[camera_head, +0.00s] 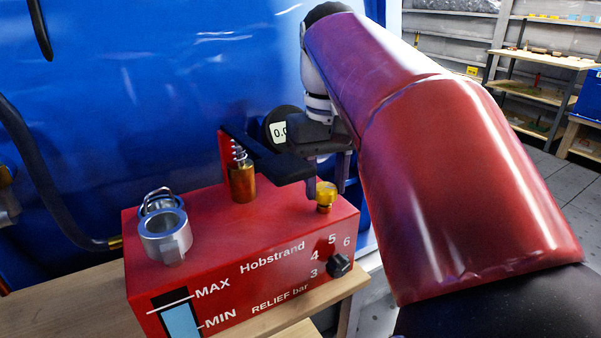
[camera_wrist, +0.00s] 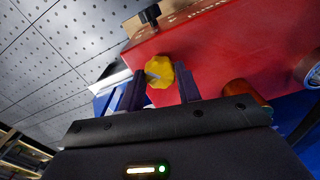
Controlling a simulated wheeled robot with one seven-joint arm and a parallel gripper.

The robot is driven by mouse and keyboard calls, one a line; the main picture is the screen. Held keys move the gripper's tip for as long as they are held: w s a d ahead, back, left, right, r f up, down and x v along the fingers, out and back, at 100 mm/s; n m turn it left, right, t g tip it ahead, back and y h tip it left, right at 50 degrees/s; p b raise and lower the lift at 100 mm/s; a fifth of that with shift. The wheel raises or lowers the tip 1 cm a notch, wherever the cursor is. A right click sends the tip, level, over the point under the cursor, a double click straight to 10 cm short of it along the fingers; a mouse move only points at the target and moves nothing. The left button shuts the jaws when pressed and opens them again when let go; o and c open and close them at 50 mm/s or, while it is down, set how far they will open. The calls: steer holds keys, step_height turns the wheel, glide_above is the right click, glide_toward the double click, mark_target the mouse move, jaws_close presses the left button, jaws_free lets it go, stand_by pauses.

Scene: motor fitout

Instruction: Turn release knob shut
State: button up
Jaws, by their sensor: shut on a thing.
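The release knob (camera_head: 326,197) is a small yellow knob on the top right of the red Hobstrand box (camera_head: 215,215). It also shows in the wrist view (camera_wrist: 159,72) as a faceted yellow cap with a pale mark on its top. My gripper (camera_head: 325,184) reaches down over it from above, with one finger on either side. In the wrist view my gripper (camera_wrist: 160,88) has its two dark fingers closed around the knob. The finger contact itself is partly hidden.
A brass fitting with a spring (camera_head: 243,183) stands on the box left of my gripper, near a dial (camera_head: 280,130). A metal filler neck (camera_head: 165,232) is further left. A black relief knob (camera_head: 340,264) is on the front face. The box sits on a wooden bench (camera_head: 75,300).

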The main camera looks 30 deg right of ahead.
steer(key=m, duration=0.4)
steer(key=shift+m, duration=2.2)
steer(key=o, duration=1)
steer(key=shift+c, duration=0.2)
steer(key=shift+r, duration=0.1)
